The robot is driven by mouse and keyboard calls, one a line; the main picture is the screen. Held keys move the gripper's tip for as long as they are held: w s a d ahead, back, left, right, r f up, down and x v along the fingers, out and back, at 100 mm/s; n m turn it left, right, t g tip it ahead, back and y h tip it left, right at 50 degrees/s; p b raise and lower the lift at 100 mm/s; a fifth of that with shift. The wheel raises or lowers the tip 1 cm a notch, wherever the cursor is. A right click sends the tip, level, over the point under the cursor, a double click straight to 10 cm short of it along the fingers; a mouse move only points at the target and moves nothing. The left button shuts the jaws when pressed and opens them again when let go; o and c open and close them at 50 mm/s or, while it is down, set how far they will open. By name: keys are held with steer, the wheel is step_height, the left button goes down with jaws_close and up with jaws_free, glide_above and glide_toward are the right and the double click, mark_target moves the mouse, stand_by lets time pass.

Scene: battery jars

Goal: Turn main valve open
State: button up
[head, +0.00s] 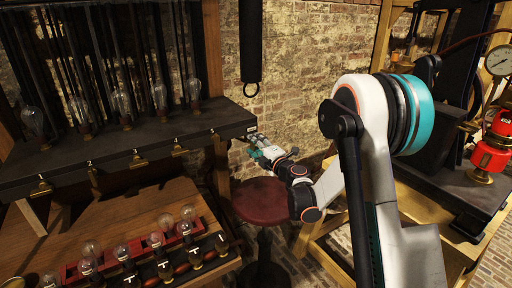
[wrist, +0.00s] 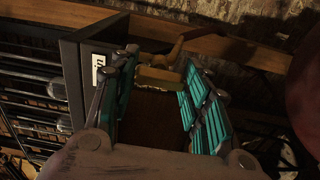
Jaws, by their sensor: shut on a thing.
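My gripper (head: 262,150) is at the right end of the dark shelf in the head view, beyond the row of small brass taps. In the wrist view my gripper (wrist: 160,64) has its teal fingers on either side of a brass fitting with a lever-like top (wrist: 163,76), which looks like the valve. The gripper is shut on it, though a gap shows beside the right finger from this angle. A dark panel with a small white label (wrist: 98,71) stands left of the fingers. The label cannot be read as a name. In the head view the fingers mostly hide the fitting.
The dark shelf (head: 120,158) bears several glass bulbs. Below it is a wooden bench with more bulbs in red holders (head: 110,259). A red round stool (head: 262,200) stands under my gripper. A gauge (head: 499,61) and a red fitting (head: 488,160) are at the right.

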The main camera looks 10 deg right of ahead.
steer(key=shift+s+a+n, duration=0.1)
steer(key=shift+a+n, duration=0.15)
steer(key=shift+n, duration=0.05)
steer(key=o, duration=1.1)
steer(key=shift+a+f, duration=0.1)
steer(key=shift+c, duration=0.2)
steer(key=shift+d, duration=0.2)
steer(key=shift+s+d, duration=0.1)
steer(key=shift+s, duration=0.05)
steer(key=v, duration=0.7)
steer(key=shift+s, duration=0.25)
